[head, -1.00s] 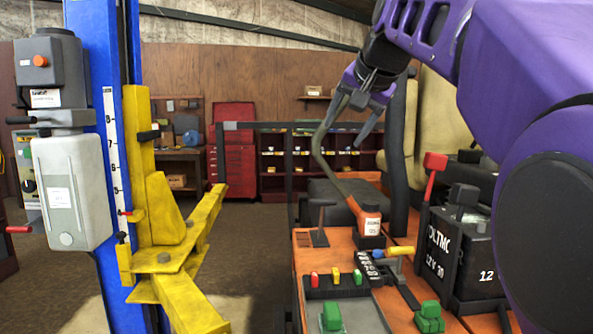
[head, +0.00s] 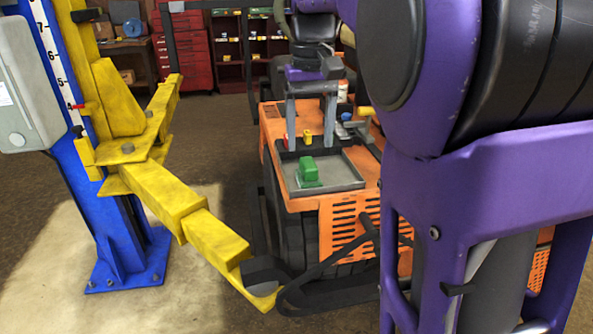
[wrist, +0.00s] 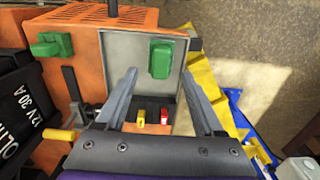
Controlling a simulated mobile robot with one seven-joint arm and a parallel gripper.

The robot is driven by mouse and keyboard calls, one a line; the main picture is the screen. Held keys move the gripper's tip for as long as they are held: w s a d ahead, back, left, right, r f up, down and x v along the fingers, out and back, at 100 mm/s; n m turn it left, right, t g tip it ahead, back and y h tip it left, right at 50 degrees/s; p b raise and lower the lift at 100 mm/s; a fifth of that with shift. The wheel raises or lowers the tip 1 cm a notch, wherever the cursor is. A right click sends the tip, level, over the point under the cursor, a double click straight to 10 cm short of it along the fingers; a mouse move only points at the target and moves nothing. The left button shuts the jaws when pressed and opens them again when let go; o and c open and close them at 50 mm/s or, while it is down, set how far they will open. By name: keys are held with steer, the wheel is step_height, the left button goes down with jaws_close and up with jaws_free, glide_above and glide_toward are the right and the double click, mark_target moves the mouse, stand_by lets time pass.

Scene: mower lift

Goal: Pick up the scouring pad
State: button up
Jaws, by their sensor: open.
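A green object (head: 308,170), the likely scouring pad, lies in a shallow grey tray (head: 346,184) on the orange mower. In the wrist view this green object (wrist: 160,59) is inside the tray, just past and between my fingertips. A second green object (wrist: 52,45) sits outside the tray on the orange surface; I cannot tell which is the pad. My gripper (head: 310,145) is open and empty, pointing down behind the first green object as the head view sees it. In the wrist view my gripper (wrist: 160,72) has both fingers spread wide, apart from the green object.
Small red (wrist: 140,117) and yellow (wrist: 164,116) pieces sit in a dark holder beside the tray. A black battery (wrist: 25,105) stands near the second green object. The yellow lift arm (head: 210,235) and blue post (head: 125,240) stand left of the mower.

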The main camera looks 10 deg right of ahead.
mark_target(308, 162)
step_height(308, 162, down, 7)
steer(key=shift+a+f+b, duration=0.1)
steer(key=shift+f+b, duration=0.05)
steer(key=shift+b, duration=0.75)
steer(key=shift+c, duration=0.3)
